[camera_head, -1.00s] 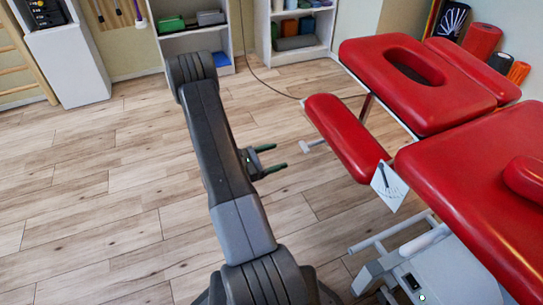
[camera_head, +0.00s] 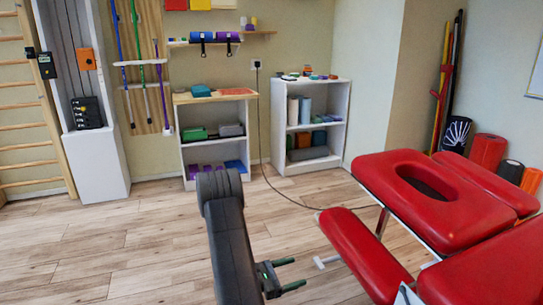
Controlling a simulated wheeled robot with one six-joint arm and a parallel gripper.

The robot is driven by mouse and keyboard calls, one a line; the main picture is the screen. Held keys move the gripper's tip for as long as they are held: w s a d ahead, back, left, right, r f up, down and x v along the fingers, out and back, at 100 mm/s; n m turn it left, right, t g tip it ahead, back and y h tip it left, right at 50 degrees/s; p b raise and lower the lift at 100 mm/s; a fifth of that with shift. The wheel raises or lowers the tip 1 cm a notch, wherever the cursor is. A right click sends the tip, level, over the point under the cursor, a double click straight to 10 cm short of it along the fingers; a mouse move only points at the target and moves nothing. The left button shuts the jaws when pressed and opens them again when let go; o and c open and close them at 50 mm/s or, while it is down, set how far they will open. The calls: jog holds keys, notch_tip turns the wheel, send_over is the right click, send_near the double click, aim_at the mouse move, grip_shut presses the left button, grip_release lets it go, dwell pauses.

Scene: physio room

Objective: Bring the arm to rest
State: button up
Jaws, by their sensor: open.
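My arm rises from the bottom middle of the view, with its dark elbow towards the shelves. My gripper (camera_head: 289,274) shows at the right of the arm, low in the picture. Its two dark green-tipped fingers point right and stand apart, with nothing between them. It hangs over the wood floor, left of the red treatment table (camera_head: 455,195) and close to the table's armrest pad (camera_head: 362,250) in the picture. The lower part of my arm is cut off by the frame edge.
Two low white shelf units, left (camera_head: 187,158) and right (camera_head: 347,118), stand at the back wall. A white weight-stack column (camera_head: 100,170) and wooden wall bars (camera_head: 25,128) are at the left. A cable (camera_head: 262,140) runs down to the floor. The left floor (camera_head: 120,250) is clear.

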aim_at(322, 263)
jog(key=b+x, duration=0.2)
jog(key=x, duration=0.9)
jog(key=shift+d, duration=0.15)
